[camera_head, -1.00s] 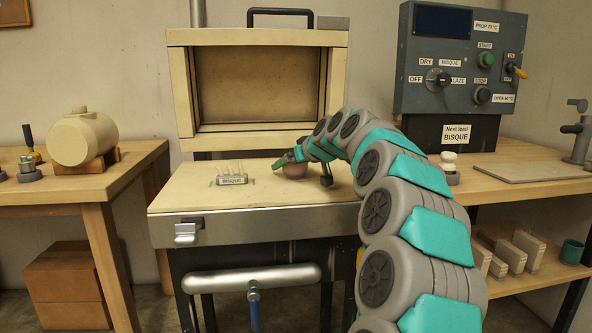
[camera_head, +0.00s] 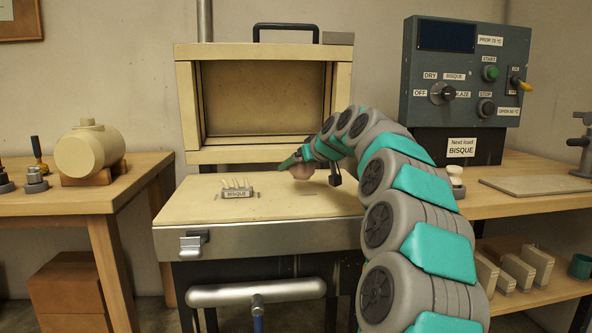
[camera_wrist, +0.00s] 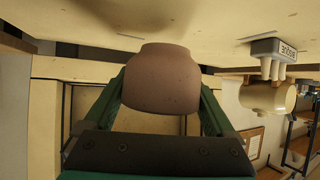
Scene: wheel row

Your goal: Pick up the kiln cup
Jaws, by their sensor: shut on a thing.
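The kiln cup (camera_wrist: 160,82) is a brownish-pink rounded cup. In the wrist view it sits between the two green fingers of my gripper (camera_wrist: 162,95), which are shut on it. In the head view the cup (camera_head: 302,171) shows only in part, behind my gripper (camera_head: 296,165), low over the pale kiln bed (camera_head: 205,207). I cannot tell whether the cup still touches the bed.
A small stand marked BISQUE (camera_head: 237,193) with several pale cones is on the bed left of the cup. The open kiln lid (camera_head: 262,155) stands behind. A control box (camera_head: 462,75) is at the right. The front of the bed is clear.

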